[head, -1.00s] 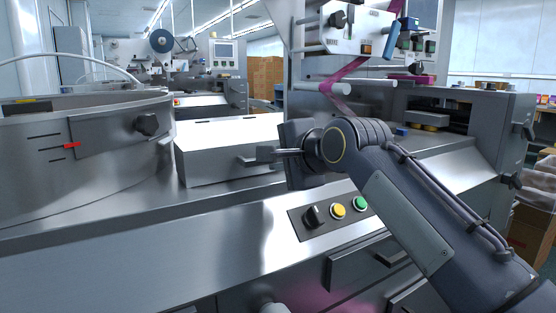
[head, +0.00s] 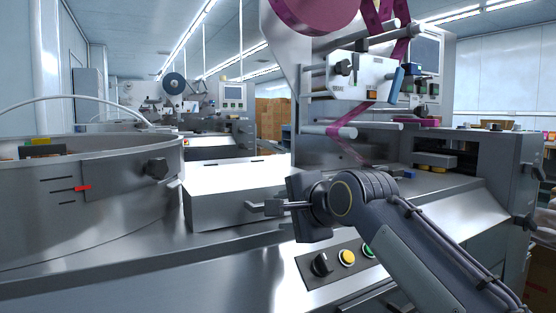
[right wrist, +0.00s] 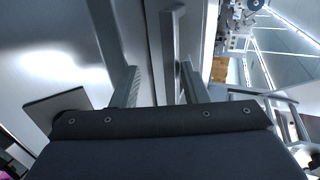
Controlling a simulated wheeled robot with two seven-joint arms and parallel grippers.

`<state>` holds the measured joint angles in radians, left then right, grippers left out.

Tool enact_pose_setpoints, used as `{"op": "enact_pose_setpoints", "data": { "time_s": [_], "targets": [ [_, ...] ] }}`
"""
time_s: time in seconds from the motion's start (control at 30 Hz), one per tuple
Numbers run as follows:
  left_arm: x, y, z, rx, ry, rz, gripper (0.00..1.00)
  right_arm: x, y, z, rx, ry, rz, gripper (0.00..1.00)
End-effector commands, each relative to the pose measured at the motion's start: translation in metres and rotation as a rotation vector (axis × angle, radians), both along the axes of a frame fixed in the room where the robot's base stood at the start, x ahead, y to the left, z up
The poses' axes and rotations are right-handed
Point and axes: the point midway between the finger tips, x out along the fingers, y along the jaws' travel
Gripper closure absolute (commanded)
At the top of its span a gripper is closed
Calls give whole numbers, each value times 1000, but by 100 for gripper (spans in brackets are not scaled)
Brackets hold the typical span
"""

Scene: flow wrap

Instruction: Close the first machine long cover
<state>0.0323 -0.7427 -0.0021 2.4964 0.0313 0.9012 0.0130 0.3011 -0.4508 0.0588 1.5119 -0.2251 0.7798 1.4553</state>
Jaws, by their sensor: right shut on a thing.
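The long cover (head: 222,203) is a silvery box-shaped lid in the head view. It lies on the machine between the round bowl and the wrapping column, and it looks lowered onto the deck. My right gripper (head: 262,208) is at the cover's front face, shut on its handle (head: 254,206). In the right wrist view the handle bar (right wrist: 168,55) runs between the two fingers of my right gripper (right wrist: 160,85). My left gripper does not show.
A round metal bowl (head: 80,210) with a red pointer stands at the left. A panel with a black knob (head: 321,264) and a yellow button (head: 347,257) lies below my right arm. The wrapping column with purple film (head: 345,132) stands behind it.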

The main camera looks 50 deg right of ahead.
Motion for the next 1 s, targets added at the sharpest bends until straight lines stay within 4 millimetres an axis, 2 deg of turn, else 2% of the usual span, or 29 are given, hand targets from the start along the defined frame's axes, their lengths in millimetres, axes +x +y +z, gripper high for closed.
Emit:
{"op": "enact_pose_setpoints", "data": {
  "time_s": [0.03,0.1,0.27,0.67,1.0],
  "targets": [
    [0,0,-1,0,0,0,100,2,1,-7,7,19,3,65],
    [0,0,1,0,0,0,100,2,1,-6,7,18,4,65],
    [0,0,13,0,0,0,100,1,2,11,6,17,5,65],
    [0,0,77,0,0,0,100,3,1,96,2,6,5,65],
    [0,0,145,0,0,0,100,18,-4,161,13,40,4,65]
  ]
}}
